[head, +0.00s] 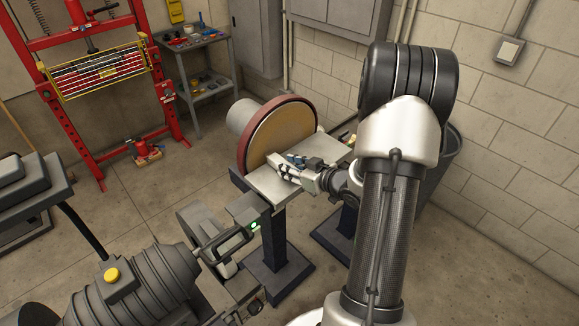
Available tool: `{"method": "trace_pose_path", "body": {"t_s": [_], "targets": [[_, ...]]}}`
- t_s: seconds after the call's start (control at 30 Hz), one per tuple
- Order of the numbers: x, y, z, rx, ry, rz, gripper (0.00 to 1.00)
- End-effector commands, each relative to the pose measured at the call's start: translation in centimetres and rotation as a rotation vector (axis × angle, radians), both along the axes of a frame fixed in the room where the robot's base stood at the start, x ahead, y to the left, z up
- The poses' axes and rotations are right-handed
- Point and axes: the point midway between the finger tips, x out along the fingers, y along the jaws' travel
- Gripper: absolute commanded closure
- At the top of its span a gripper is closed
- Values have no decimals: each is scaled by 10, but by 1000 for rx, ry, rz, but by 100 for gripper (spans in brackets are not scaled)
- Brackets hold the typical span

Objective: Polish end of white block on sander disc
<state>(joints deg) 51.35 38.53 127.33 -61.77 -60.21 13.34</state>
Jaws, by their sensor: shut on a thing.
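The sander disc (288,128) stands upright, with a brown face and a dark red rim. A flat grey work table (275,190) sits in front of it. My gripper (285,165) comes in from the right, over the table and close to the lower part of the disc face. It is shut on a small white block (275,158), whose end points toward the disc. Whether the block touches the disc cannot be told from here. The fingers hide part of the block.
A grey machine (130,285) with a yellow button stands at the lower left. A red press frame (80,90) and a tool cart (195,75) stand behind at the left. A dark bin (440,165) is by the right wall. Open floor (465,270) lies at the lower right.

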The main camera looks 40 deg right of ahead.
Motion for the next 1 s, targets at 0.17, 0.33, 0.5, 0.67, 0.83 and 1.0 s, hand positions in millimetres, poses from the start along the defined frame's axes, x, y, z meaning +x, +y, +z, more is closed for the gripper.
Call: {"method": "trace_pose_path", "body": {"t_s": [0.17, 0.33, 0.5, 0.67, 0.83, 1.0], "targets": [[-17, -2, 1, 0, -1, -2, 96], [-34, -4, 1, 1, 0, -4, 96], [-51, -5, 1, 1, -1, -4, 96], [-67, -6, 1, 0, 0, -3, 96], [-77, -6, 1, 1, -1, -1, 96], [-78, -6, 1, 0, -1, 0, 96]]}}
